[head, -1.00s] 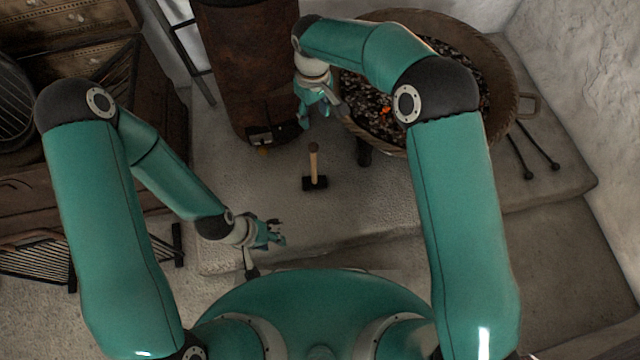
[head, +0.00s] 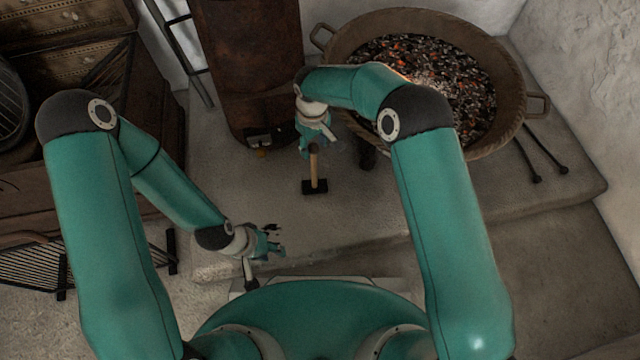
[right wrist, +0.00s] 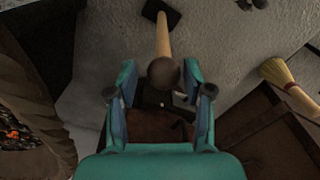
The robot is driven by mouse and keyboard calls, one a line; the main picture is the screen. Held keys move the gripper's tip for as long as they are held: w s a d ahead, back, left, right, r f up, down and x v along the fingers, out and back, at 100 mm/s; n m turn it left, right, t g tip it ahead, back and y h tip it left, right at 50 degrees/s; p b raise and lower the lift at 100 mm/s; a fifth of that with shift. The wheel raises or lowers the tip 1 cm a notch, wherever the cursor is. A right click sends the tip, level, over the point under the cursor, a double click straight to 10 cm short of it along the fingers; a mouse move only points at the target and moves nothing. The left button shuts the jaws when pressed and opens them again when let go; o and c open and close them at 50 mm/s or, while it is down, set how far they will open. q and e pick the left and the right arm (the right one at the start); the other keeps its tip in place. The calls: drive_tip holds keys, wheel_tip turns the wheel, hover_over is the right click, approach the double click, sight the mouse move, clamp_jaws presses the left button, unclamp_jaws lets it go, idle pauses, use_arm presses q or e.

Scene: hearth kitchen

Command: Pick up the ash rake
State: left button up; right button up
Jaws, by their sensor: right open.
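The ash rake (head: 314,168) stands upright on the stone ledge, with a pale wooden handle, a dark round knob on top and a black head at its foot. In the right wrist view the rake (right wrist: 163,38) reaches in from the top, its knob between the fingertips or just beyond them. My right gripper (head: 318,140) is open above the knob; its two fingers (right wrist: 161,92) are apart, and no grip on the rake shows. My left gripper (head: 276,242) looks open and empty, low over the ledge's front edge, left of the rake.
A wide pan of embers (head: 515,100) stands right of the right gripper. A rusty stove (head: 247,65) stands behind. Two black rods (head: 540,150) lie at the right. A brush (right wrist: 285,80) shows in the right wrist view. The ledge before the rake is clear.

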wheel_tip(320, 180, down, 3)
drive_tip(key=shift+a+f+b, duration=0.1)
drive_tip(key=shift+f+b, duration=0.05)
drive_tip(key=shift+b, duration=0.3)
clamp_jaws()
